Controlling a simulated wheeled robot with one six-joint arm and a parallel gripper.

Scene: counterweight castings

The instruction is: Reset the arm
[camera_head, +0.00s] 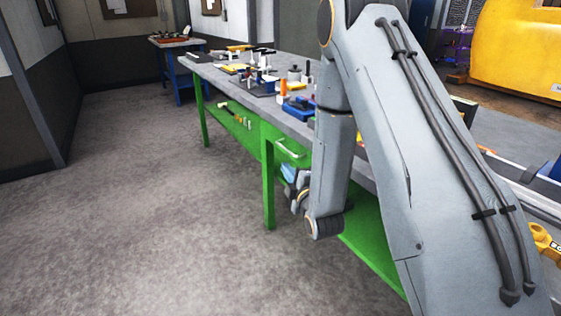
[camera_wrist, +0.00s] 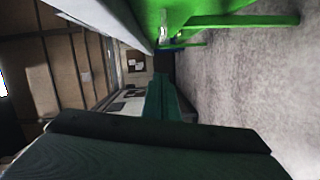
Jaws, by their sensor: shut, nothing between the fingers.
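My arm crosses the right half of the head view, its forearm hanging down in front of the green-legged workbench (camera_head: 268,185). In the wrist view my gripper (camera_wrist: 161,80) shows as dark green fingers, together and with nothing between them. In the head view the end of my arm is low beside the bench, below the level of its top. The fingers there are mostly hidden behind my arm and cannot be made out clearly.
Tools and small parts crowd the grey bench top (camera_head: 222,75). A blue table (camera_head: 178,75) stands at the back. A large yellow machine (camera_head: 515,50) is at the upper right. The concrete floor (camera_head: 130,200) on the left is clear.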

